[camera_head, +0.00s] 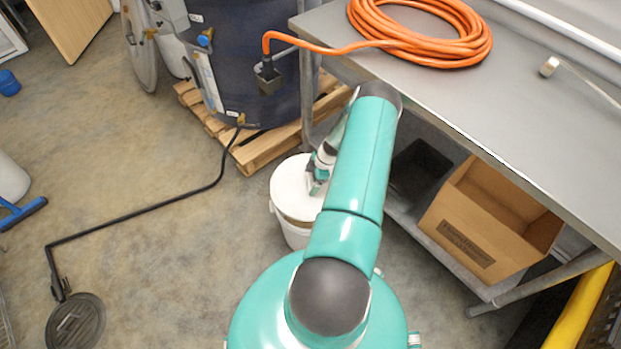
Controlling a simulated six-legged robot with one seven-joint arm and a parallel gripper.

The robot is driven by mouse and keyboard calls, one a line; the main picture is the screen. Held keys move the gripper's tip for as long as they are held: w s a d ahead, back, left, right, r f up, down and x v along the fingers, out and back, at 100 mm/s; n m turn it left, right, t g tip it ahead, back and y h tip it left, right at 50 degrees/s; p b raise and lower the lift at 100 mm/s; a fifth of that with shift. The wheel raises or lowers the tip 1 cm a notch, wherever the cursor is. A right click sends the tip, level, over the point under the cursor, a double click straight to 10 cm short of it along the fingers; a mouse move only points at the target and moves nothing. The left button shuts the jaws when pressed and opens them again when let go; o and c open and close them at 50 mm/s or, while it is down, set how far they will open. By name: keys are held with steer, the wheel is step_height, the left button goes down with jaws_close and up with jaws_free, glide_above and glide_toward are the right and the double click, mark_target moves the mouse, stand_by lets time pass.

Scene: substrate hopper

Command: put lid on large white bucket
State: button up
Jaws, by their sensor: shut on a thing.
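The large white bucket (292,236) stands on the floor beside the metal table, partly hidden behind my arm. A round white lid (290,188) is over the bucket's far part. A brownish strip shows between the lid's near edge and the bucket's front rim, so the lid does not line up with the rim in this view. I cannot tell whether the lid touches the bucket. My gripper (317,185) is at the lid's right side and is shut on it; the fingertips are small and partly hidden by my arm.
A metal table (545,100) with a coiled orange hose (425,35) stands at the right. A cardboard box (480,225) and a dark bin sit on its lower shelf. A dark tank (255,60) stands on a wooden pallet (265,148) behind. A black hose crosses the floor to a drain (75,325). The floor left is mostly clear.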

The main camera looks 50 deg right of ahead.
mark_target(313, 185)
steer(key=shift+f, duration=3.45)
steer(key=shift+f, duration=0.6)
steer(key=o, duration=0.7)
steer(key=shift+o, duration=0.2)
steer(key=shift+r, duration=0.1)
steer(key=v, duration=1.3)
steer(key=shift+s+d+r, duration=0.1)
steer(key=shift+r, duration=0.2)
